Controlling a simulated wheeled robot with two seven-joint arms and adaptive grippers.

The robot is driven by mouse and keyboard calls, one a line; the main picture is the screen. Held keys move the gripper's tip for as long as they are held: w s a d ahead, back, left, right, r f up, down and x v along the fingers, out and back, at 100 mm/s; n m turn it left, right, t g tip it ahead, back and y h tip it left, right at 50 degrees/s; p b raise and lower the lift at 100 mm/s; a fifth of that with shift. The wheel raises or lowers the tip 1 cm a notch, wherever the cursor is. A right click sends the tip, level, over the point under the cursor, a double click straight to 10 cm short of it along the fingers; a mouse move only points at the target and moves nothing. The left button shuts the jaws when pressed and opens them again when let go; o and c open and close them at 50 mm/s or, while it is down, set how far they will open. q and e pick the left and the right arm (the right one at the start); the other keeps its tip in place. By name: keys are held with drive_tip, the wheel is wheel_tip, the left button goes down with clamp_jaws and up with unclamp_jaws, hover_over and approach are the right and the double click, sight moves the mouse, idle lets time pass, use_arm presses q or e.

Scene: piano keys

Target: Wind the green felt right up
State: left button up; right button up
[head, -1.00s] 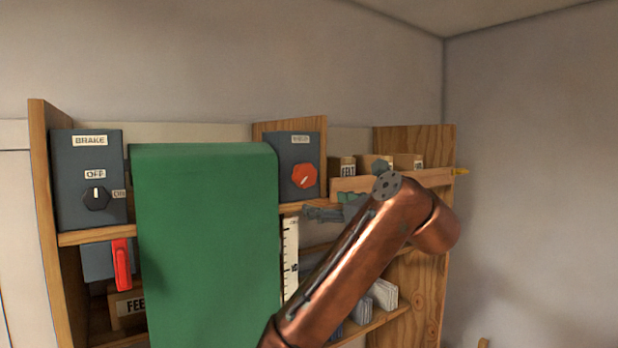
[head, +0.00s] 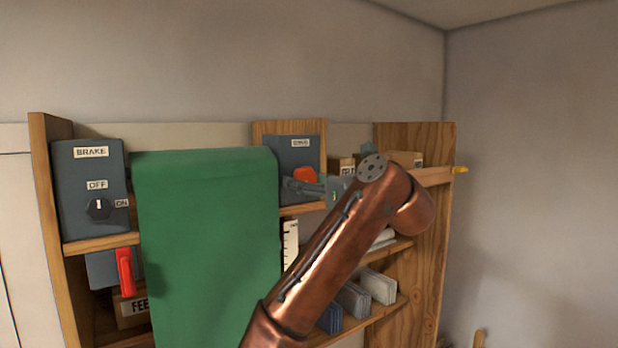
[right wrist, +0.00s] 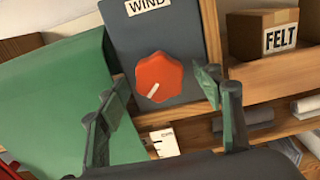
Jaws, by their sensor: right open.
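The green felt (head: 205,240) hangs as a wide sheet over the front of the shelf. The dark WIND box (head: 291,152) stands just right of it and carries a red knob (head: 305,175). In the right wrist view the red knob (right wrist: 159,77) shows whole, with a white pointer mark toward its lower left. My right gripper (head: 290,187) is open in front of the knob, partly covering it in the head view. In the right wrist view its two fingers (right wrist: 160,105) stand apart on either side below the knob, not touching it. My left gripper is not in view.
A BRAKE box (head: 90,185) with a black knob pointing to OFF stands at the left. A red lever (head: 125,270) is below it. A FELT box (right wrist: 270,35) sits right of the WIND box. A white ruler strip (head: 290,242) hangs beside the felt.

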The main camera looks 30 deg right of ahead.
drive_tip(key=shift+f, duration=0.1)
drive_tip(key=shift+c, duration=0.4)
drive_tip(key=c, duration=1.1)
